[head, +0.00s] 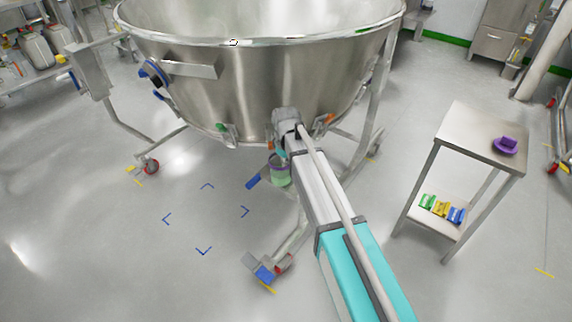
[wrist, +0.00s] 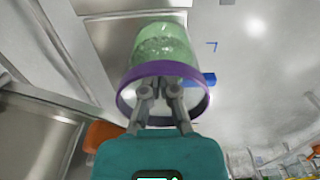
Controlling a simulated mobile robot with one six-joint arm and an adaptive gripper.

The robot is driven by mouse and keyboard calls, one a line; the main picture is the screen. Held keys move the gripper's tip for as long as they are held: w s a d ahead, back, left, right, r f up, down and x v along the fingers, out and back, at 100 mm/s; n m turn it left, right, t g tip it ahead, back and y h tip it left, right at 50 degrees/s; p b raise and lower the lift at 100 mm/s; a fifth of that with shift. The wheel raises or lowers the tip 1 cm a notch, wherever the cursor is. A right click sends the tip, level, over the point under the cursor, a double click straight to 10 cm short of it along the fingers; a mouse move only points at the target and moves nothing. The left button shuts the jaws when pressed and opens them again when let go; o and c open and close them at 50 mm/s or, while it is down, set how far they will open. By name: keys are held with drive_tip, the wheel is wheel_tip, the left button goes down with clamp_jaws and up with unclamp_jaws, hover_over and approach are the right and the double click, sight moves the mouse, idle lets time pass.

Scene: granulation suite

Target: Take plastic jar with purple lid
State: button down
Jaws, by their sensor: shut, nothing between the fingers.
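A translucent green jar (wrist: 163,42) with a purple rim (wrist: 156,68) is straight ahead of my gripper (wrist: 160,86) in the wrist view. The purple ring surrounds a pale disc; I cannot tell whether that is a lid's top or an open mouth. My gripper's fingers are shut and empty, overlapping the rim and disc in the picture. I cannot tell whether they touch. In the head view the jar (head: 280,174) shows small beyond the end of my arm, below the large steel vessel, partly hidden. What supports it is unclear.
The steel vessel (head: 250,85) on a wheeled frame stands above and around my arm's end. A small steel table (head: 475,130) at right bears a purple round object (head: 506,146); its lower shelf holds green, yellow and blue items. Floor at left, with blue corner marks, is clear.

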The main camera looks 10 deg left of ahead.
drive_tip(key=shift+f+b, duration=1.5)
drive_tip(key=shift+f, duration=0.35)
drive_tip(key=shift+d, duration=0.1)
drive_tip(key=shift+s+d, duration=0.2)
drive_tip(key=shift+d, duration=0.25)
drive_tip(key=shift+s+d, duration=0.2)
drive_tip(key=shift+d, duration=0.25)
drive_tip(key=shift+r, duration=0.25)
wheel_tip(320, 180, up, 10)
drive_tip(key=p, duration=1)
drive_tip(key=shift+f, duration=0.2)
